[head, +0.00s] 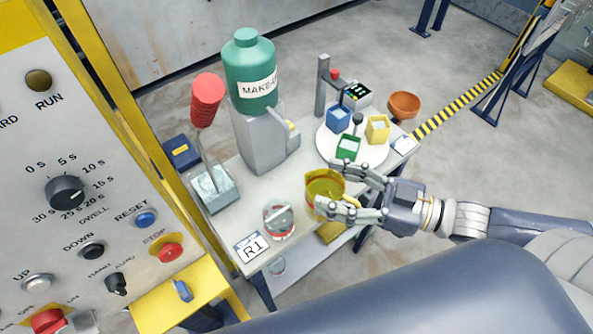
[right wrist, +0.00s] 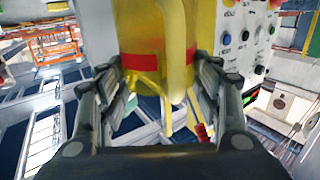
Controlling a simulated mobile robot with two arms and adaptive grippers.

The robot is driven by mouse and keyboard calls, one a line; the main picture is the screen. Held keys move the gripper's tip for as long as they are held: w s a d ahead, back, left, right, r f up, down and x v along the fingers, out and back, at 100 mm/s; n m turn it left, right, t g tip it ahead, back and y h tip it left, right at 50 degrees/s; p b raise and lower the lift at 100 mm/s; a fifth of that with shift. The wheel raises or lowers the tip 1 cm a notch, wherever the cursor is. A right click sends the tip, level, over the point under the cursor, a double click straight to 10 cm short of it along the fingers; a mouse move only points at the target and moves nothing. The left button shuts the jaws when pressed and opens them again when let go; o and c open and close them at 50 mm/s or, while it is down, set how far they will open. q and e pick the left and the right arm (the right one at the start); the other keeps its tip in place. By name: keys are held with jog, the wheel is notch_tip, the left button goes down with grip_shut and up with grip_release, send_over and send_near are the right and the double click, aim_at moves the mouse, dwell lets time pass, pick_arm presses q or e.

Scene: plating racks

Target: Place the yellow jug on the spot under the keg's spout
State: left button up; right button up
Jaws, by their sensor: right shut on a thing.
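The yellow jug (head: 318,184) is at the front edge of the table, to the right of the glass beaker. My right gripper (head: 345,193) is shut on it from the right. In the right wrist view the jug (right wrist: 150,45), with a red band, stands between my two fingers (right wrist: 155,95). I cannot tell whether its base touches the tabletop. The green keg (head: 254,70), labelled MAKE-UP, sits on a grey stand (head: 262,140), behind and left of the jug. My left gripper is out of view.
A glass beaker (head: 279,221) stands near the R1 card (head: 252,246). A round white turntable (head: 372,153) with blue, yellow and green cups is behind the jug. A control panel (head: 90,150) fills the left side.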

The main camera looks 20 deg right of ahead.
aim_at(322, 170)
jog(key=shift+w+a+b, duration=0.3)
jog(key=shift+w, duration=0.5)
jog(key=shift+w+a+b, duration=0.3)
jog(key=shift+w, duration=0.55)
jog(key=shift+w+a+b, duration=0.3)
jog(key=shift+w, duration=0.5)
jog(key=w+f, duration=0.2)
jog(key=w+a+f+p, duration=0.1)
jog(key=w+f, duration=0.1)
jog(key=w+a+f, duration=0.1)
jog(key=w+f, duration=0.1)
jog(key=shift+f+p, duration=0.35)
jog(key=shift+p, duration=0.05)
jog(key=shift+a+f, duration=0.1)
jog(key=shift+f, duration=0.05)
jog(key=o, duration=1.1)
jog(key=shift+f, duration=0.15)
